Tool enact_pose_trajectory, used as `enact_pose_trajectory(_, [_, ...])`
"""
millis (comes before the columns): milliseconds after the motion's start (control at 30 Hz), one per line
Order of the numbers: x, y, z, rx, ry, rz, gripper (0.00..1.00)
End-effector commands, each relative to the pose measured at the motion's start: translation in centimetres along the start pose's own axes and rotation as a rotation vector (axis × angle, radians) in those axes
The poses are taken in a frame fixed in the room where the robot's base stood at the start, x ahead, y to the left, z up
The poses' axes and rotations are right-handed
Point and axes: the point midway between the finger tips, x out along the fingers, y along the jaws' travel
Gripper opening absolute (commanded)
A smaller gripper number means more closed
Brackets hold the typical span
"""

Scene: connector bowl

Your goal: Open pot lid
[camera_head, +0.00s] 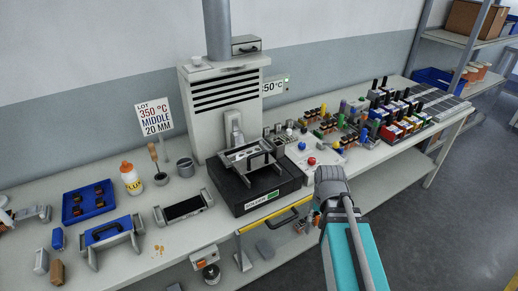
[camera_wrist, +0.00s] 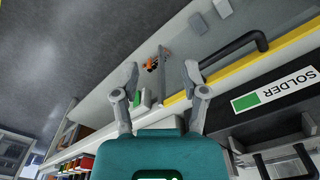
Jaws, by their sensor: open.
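The solder pot is a black box (camera_head: 238,195) on the bench, with a SOLDER label on its front. A metal lid (camera_head: 236,158) with a dark raised handle lies on top of it; the lid looks closed, though its exact seating is hard to tell. In the wrist view the pot's labelled front (camera_wrist: 232,122) is at the right, and part of a dark handle shows at the lower right corner. My gripper (camera_wrist: 161,76) is open and empty, its fingers apart, left of the pot in that view. In the head view my arm hides the fingers.
A yellow-edged drawer front with a black handle (camera_head: 282,219) is below the pot; the handle also shows in the wrist view (camera_wrist: 234,47). A vented grey unit (camera_head: 225,105) stands behind. Connectors crowd the right bench; a blue tray (camera_head: 78,214) and bottle (camera_head: 131,180) are left.

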Motion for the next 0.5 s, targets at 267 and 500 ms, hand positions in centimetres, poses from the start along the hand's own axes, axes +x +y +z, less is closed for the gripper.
enact_pose_trajectory(267, [-5.9,-4.2,-5.5,0.195,0.032,-0.023,0.57])
enact_pose_trajectory(500, [-10.5,-8.7,-10.1,0.392,0.058,-0.055,0.57])
